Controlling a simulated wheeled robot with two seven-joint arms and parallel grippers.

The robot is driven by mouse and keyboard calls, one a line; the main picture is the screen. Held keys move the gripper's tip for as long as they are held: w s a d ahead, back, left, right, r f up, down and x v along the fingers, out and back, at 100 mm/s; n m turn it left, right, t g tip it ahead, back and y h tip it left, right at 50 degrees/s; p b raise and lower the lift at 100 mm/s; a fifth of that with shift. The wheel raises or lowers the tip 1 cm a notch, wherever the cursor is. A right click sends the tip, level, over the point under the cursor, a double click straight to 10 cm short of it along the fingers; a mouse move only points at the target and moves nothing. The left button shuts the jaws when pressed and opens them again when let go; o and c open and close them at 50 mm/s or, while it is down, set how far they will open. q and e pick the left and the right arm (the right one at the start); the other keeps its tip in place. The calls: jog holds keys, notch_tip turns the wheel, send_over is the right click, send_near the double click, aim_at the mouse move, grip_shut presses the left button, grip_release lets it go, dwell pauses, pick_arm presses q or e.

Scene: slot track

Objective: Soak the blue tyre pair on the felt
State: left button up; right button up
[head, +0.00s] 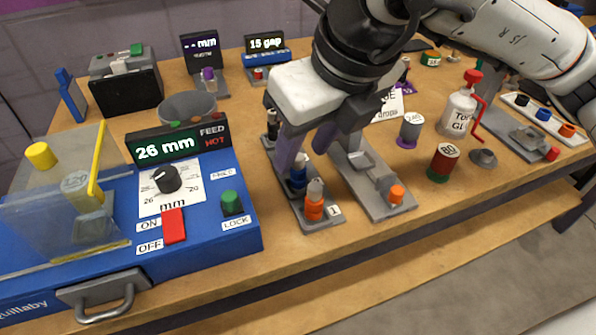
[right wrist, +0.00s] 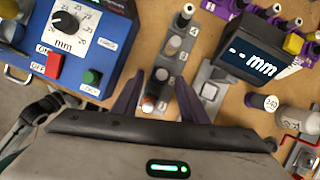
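A numbered grey rack (head: 318,221) holds pegs with coloured rings. An orange peg piece (head: 314,205) stands at the end marked 1, and a blue piece (head: 298,175) stands behind it. My right gripper (head: 312,150) points down over this rack. In the right wrist view its two purple fingers (right wrist: 158,100) are apart, on either side of the rack's near end, with nothing clearly held. Another blue piece (head: 543,114) sits on a white tray at the far right. I cannot tell which blue piece is the tyre pair. I cannot make out the felt for certain. My left gripper is not in view.
A blue machine (head: 215,213) reading 26 mm stands at left. A grey fixture (head: 372,190) lies right of the rack. The table's front edge is clear.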

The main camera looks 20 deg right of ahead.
aim_at(300, 158)
jog(key=x, duration=0.4)
jog(key=shift+w+d+f, duration=0.15)
jog(key=shift+f, duration=0.05)
jog(key=shift+c, duration=0.4)
grip_shut()
jog(key=shift+r, duration=0.15)
